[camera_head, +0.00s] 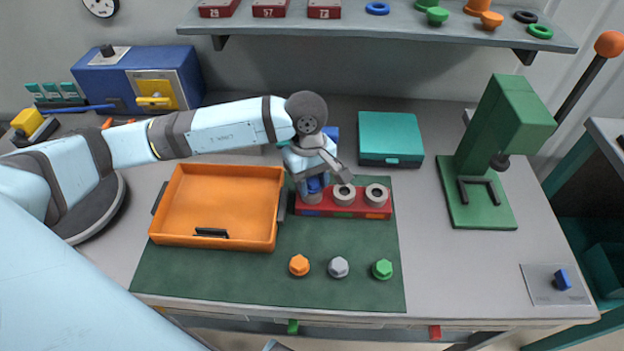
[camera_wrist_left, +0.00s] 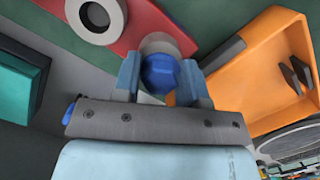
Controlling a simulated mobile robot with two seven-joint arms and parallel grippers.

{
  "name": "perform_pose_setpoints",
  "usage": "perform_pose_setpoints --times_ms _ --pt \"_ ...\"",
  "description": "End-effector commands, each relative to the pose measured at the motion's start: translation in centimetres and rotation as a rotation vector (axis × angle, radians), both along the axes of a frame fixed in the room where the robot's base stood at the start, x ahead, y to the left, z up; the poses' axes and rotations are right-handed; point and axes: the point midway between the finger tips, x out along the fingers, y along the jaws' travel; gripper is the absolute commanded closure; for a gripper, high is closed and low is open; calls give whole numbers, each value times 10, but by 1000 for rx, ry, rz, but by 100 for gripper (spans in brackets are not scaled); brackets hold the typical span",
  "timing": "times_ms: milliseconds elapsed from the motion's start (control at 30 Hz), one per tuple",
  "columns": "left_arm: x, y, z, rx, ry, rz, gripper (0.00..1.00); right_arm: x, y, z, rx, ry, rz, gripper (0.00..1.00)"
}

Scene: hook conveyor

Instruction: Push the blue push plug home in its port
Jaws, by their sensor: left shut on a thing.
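The red port block (camera_head: 344,213) lies on the green mat, with three round grey ports in a row and coloured marks on its front. My left gripper (camera_head: 315,183) is over the left port (camera_head: 312,199), above the blue mark. It is shut on the blue push plug (camera_wrist_left: 161,76), held between the two fingers in the left wrist view. The plug lines up with the grey port ring (camera_wrist_left: 160,43) there and covers part of it. How deep it sits is hidden. The middle port (camera_head: 343,194) and right port (camera_head: 376,194) look empty. My right gripper is not in view.
An orange tray (camera_head: 168,237) stands close left of the block. Orange (camera_head: 299,265), grey (camera_head: 338,267) and green (camera_head: 382,269) hex-headed plugs stand in front. A teal box (camera_head: 391,137) is behind, and a green press (camera_head: 485,205) stands right. The table between block and press is clear.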

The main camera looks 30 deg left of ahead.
Motion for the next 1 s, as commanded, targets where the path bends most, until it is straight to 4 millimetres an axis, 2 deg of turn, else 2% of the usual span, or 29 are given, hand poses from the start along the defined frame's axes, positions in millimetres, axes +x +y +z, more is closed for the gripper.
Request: perform_pose_setpoints --times_ms 267,300,400,767,800,1000 --pt "0 0 -4 0 0 0 84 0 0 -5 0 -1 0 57" --pt "0 0 -3 0 0 0 52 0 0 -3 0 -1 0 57" --pt "0 0 -3 0 0 0 31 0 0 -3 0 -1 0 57" --pt "0 0 -3 0 0 0 31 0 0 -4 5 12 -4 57" --pt "0 0 -3 0 0 0 31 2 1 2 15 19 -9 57" --pt "5 5 37 0 -6 -1 31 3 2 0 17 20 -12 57"
